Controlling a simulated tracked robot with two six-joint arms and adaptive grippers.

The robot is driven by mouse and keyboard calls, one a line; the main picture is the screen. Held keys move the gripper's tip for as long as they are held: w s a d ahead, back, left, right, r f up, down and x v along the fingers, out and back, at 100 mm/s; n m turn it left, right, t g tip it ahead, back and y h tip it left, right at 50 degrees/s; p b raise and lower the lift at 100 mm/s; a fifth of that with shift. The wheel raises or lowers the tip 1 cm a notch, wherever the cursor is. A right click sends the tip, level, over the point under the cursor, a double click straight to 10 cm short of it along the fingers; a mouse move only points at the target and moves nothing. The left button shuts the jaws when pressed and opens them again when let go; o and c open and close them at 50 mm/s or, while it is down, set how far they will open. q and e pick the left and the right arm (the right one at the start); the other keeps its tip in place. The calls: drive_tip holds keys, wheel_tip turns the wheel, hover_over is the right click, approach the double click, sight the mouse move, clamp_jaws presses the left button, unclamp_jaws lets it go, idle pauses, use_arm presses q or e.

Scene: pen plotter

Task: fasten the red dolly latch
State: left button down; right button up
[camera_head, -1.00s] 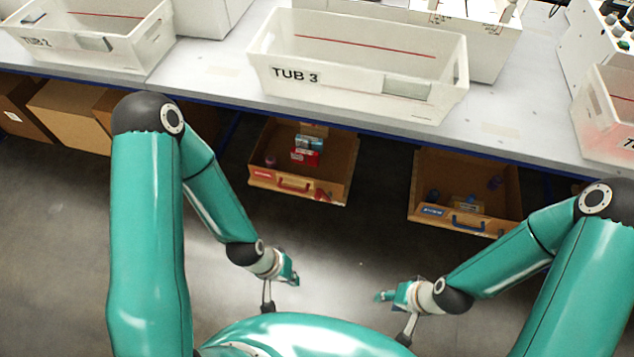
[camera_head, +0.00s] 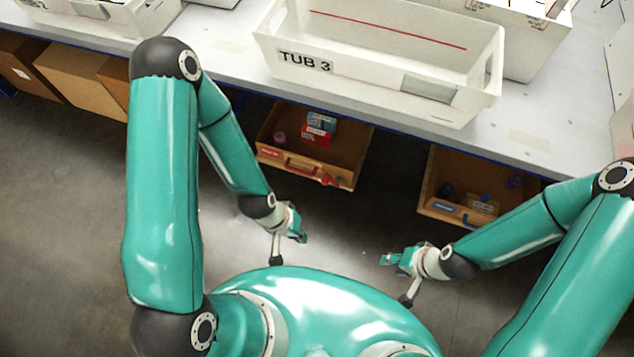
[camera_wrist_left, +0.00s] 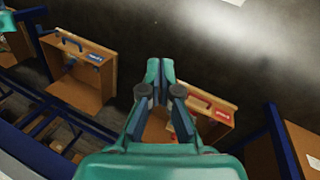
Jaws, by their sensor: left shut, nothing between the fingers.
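No latch can be made out at this size. A wooden open box with a red handle and red label (camera_head: 305,173) sits under the table, with small red and blue items inside. It also shows in the left wrist view (camera_wrist_left: 222,118), partly hidden behind my gripper. My left gripper (camera_head: 303,238) is shut and empty, in front of and apart from that box; its fingers also show in the left wrist view (camera_wrist_left: 160,68). My right gripper (camera_head: 388,259) is in front of the blue-labelled box; its finger opening is too small to tell.
A similar wooden box with a blue handle (camera_head: 449,208) sits to the right under the table. Brown cartons (camera_head: 82,78) stand at the left. TUB 3 (camera_head: 380,82) and other white tubs stand on the grey table (camera_head: 225,70). The floor before the boxes is clear.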

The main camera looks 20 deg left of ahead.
use_arm(q)
wheel_tip(320, 180, down, 22)
drive_tip(key=s+d+n+g+h+b, duration=0.1)
drive_tip(key=d+n+g+h+b, duration=0.2)
drive_tip(key=b, duration=1)
drive_tip(key=w+d+f+n+t+h+b, duration=0.2)
drive_tip(key=w+f+n+h+b, duration=0.3)
drive_tip(key=w+f+b, duration=0.3)
drive_tip(key=w+a+f+n+t+b, duration=0.55)
drive_tip(key=w+f+t+b, duration=0.25)
drive_tip(key=w+f+t, duration=0.4)
drive_tip(key=w+a+f+n+t+y+b, duration=0.1)
drive_tip(key=w+a+t+y+b, duration=0.1)
drive_tip(key=a, duration=0.4)
drive_tip(key=w+a+f+n+t+y+b, duration=0.2)
drive_tip(key=w+a+t+y, duration=0.2)
drive_tip(key=a+t, duration=0.1)
drive_tip(key=shift+a+y, duration=0.4)
drive_tip(key=shift+a, duration=0.4)
drive_tip(key=shift+w+b, duration=0.1)
drive_tip(key=shift+b, duration=0.2)
